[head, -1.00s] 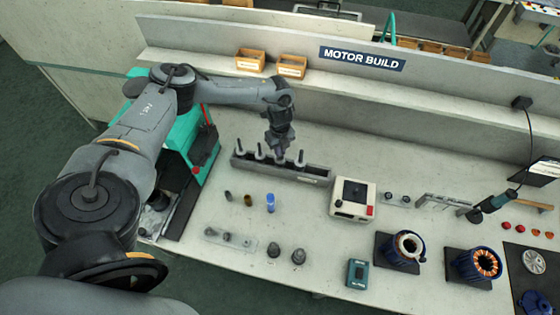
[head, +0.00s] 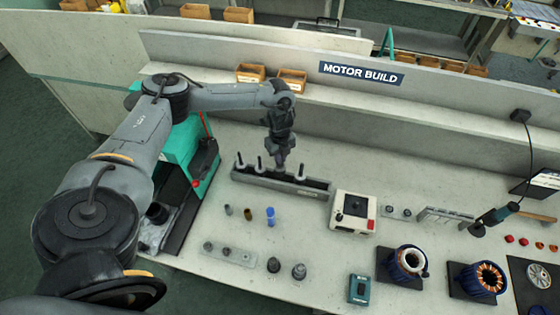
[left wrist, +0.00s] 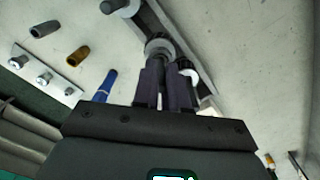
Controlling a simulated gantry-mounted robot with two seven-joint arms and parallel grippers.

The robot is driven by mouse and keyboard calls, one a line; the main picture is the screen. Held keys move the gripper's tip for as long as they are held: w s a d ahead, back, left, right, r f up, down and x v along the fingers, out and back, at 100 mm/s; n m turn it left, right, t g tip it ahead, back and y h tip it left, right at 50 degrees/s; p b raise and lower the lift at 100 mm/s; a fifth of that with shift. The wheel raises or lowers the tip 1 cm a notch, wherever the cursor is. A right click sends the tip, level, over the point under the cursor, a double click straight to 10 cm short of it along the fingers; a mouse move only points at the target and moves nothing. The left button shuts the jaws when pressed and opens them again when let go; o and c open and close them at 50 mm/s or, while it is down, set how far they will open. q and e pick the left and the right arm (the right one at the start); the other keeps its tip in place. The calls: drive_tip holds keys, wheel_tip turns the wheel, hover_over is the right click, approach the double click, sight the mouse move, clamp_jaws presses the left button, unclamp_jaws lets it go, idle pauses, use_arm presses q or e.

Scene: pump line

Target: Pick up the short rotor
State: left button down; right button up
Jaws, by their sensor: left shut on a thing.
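A long grey rack (head: 318,191) stands on the bench with several upright rotors in a row. Two rotors stand left of my left gripper (head: 280,167), and another rotor (head: 301,171) stands right of it. My left gripper points down at the rack, shut on the short rotor, which the fingers mostly hide in the head view. In the left wrist view, a dark shaft with a pale ring (left wrist: 158,46) shows between and beyond the fingers (left wrist: 166,85). I cannot tell whether its lower end is clear of the rack. My right gripper is not in view.
A blue cylinder (head: 270,216) and two small sleeves stand in front of the rack. A white box with a dark screen (head: 352,208) stands close to its right end. Stators (head: 408,262) lie further right. A low wall runs behind.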

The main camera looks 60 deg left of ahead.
use_arm(q)
drive_tip(key=w+d+r+p, duration=0.1)
drive_tip(key=w+d+r, duration=0.2)
drive_tip(key=d+r, duration=0.4)
drive_tip(key=shift+w+d+r, duration=0.15)
drive_tip(key=shift+w+d, duration=0.15)
drive_tip(key=shift+d, duration=1.75)
drive_tip(key=shift+w+a, duration=0.1)
